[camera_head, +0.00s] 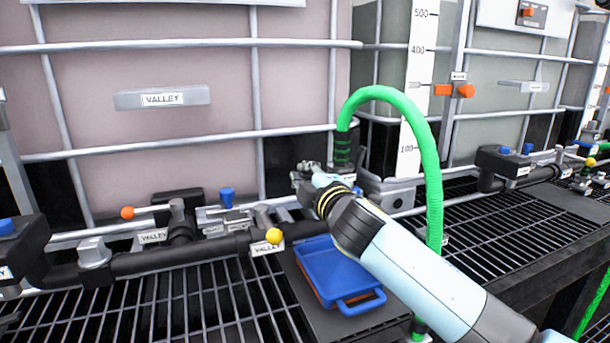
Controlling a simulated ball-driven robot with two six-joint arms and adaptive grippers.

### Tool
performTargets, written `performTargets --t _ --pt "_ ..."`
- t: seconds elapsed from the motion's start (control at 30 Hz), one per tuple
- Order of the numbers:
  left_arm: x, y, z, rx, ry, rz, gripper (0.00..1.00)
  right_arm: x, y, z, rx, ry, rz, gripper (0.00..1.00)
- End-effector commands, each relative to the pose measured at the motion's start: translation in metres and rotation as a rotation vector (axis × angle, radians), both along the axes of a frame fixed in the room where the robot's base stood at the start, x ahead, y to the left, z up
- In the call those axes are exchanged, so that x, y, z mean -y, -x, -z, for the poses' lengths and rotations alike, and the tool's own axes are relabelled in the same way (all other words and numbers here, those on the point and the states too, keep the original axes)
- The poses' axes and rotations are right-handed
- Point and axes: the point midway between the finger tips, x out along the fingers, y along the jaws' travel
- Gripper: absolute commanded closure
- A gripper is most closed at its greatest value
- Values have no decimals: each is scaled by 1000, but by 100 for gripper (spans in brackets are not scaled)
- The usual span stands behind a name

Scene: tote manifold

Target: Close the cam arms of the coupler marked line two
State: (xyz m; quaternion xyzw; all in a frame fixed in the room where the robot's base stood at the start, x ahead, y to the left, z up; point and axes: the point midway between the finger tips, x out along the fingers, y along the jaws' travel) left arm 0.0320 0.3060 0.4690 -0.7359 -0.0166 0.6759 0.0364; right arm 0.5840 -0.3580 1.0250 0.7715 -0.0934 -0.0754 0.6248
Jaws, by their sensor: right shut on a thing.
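A green hose (432,170) arches down to a dark coupler (343,150) with green bands, in front of the middle tank. No line two mark is readable on it. My right gripper (304,174) reaches in from the lower right and stands at the coupler's lower left. It is shut on a small part there, which looks like a cam arm. The fingers and wrist hide this part and the coupler's lower end, so I cannot tell how far the arm is folded. My left gripper is out of view.
A blue tray (335,270) lies on a dark plate below my right arm. A dark pipe (140,262) with orange, blue and yellow knobs runs along the tanks. Black grating (520,235) extends right. The hose hangs close behind my forearm.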

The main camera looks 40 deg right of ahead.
Motion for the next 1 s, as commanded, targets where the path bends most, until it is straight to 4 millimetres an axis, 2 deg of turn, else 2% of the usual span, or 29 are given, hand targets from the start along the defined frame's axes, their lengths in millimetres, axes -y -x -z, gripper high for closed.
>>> performTargets --t 0.47,0.67,1.0 --pt "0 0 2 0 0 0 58 1 0 -2 13 -57 1 100" --pt "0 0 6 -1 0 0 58 3 1 -7 43 -178 0 100" --pt "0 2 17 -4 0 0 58 10 3 -18 118 -483 0 100"
